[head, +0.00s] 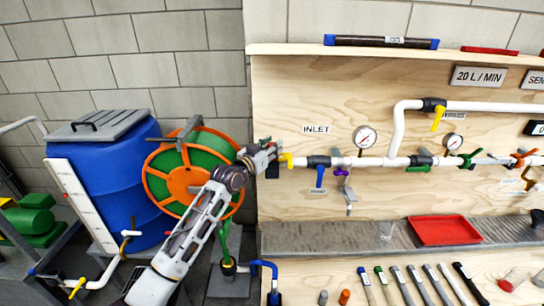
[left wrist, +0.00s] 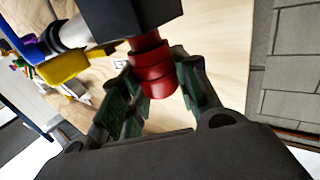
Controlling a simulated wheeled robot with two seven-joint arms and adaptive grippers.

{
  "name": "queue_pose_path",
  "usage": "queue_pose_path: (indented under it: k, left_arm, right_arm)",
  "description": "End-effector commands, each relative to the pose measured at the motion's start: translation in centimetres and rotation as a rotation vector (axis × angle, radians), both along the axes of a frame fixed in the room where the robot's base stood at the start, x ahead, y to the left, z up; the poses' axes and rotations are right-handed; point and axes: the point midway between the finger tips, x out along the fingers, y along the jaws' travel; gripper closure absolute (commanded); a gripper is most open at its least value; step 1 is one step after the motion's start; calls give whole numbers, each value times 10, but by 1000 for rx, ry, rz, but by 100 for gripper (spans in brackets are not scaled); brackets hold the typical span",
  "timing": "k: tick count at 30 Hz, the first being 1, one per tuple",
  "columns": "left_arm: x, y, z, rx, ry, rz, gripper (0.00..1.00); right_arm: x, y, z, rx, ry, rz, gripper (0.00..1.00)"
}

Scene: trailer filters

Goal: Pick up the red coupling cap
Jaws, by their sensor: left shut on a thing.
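The red coupling cap (left wrist: 150,68) sits under a black block (left wrist: 130,16) in the left wrist view, at the inlet end of the pipe. My left gripper (left wrist: 162,88) has its green-padded fingers on both sides of the cap and is shut on it. In the head view my left gripper (head: 264,152) reaches the left end of the pipe, beside the yellow handle (head: 287,160). The cap is hidden there behind the fingers. The cap appears still against the black block. My right gripper is not in view.
The wooden panel (head: 300,90) carries white pipes, gauges (head: 365,137) and coloured valve handles. A blue barrel (head: 105,165) and an orange-green hose reel (head: 175,180) stand left, close to my left arm. A red tray (head: 443,231) lies on the grey shelf.

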Motion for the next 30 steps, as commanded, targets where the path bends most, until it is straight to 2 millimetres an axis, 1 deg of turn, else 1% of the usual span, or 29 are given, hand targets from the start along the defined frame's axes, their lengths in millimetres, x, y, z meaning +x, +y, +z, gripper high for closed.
queue_pose_path:
  k: [8,14,17,27,30]
  left_arm:
    - [0,0,2,0,-1,0,92]
    - [0,0,17,-1,-3,0,92]
    - [0,0,29,-1,-4,0,92]
    - [0,0,78,-1,-3,0,92]
    - [0,0,89,-1,-3,0,92]
  right_arm:
    - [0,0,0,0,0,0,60]
    - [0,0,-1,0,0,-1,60]
    - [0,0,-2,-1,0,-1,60]
    - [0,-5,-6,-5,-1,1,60]
    - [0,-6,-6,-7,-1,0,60]
